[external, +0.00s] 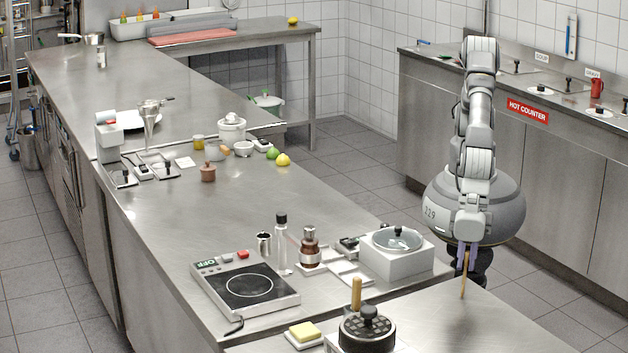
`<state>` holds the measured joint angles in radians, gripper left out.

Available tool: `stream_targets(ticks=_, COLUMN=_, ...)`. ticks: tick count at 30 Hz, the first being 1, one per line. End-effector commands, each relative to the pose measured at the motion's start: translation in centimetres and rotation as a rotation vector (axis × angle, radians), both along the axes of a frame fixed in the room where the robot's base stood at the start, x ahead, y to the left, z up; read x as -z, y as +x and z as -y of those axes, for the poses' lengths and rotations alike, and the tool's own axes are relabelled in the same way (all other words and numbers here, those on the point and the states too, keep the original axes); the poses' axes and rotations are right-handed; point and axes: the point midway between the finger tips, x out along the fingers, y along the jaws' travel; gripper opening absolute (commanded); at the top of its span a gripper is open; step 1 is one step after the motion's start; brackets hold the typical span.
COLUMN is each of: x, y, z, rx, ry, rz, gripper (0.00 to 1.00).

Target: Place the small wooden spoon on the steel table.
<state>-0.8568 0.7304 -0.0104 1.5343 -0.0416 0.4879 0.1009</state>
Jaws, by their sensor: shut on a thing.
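My gripper (467,250) is at the right, above the near steel table (490,322). It is shut on the small wooden spoon (464,277), a thin light-brown stick that hangs nearly upright below the fingers. The spoon's lower end appears at or just above the tabletop; I cannot tell whether it touches. The spoon's upper part is hidden by the fingers and wrist.
A white box with a lidded pot (397,250) stands behind on the long counter, near a hotplate (247,288). The table's right part is clear.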

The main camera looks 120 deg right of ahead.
Motion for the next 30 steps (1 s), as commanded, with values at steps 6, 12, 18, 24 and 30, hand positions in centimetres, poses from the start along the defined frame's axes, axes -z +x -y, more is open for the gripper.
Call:
stream_targets(ticks=6, x=0.0, y=0.0, z=0.0, rx=0.0, ry=0.001, rz=0.001, gripper=0.0)
stream_targets(ticks=12, x=0.1, y=0.0, z=0.0, rx=0.0, ry=0.001, rz=0.001, gripper=0.42)
stream_targets(ticks=18, x=0.1, y=0.0, z=0.0, rx=0.0, ry=0.001, rz=0.001, gripper=0.42)
stream_targets(ticks=24, x=-1.4, y=-0.2, z=0.2, rx=0.0, ry=0.003, rz=0.003, gripper=0.42)
stream_targets(ticks=30, x=-5.7, y=-1.4, z=1.5, rx=0.0, ry=0.003, rz=0.003, gripper=0.42)
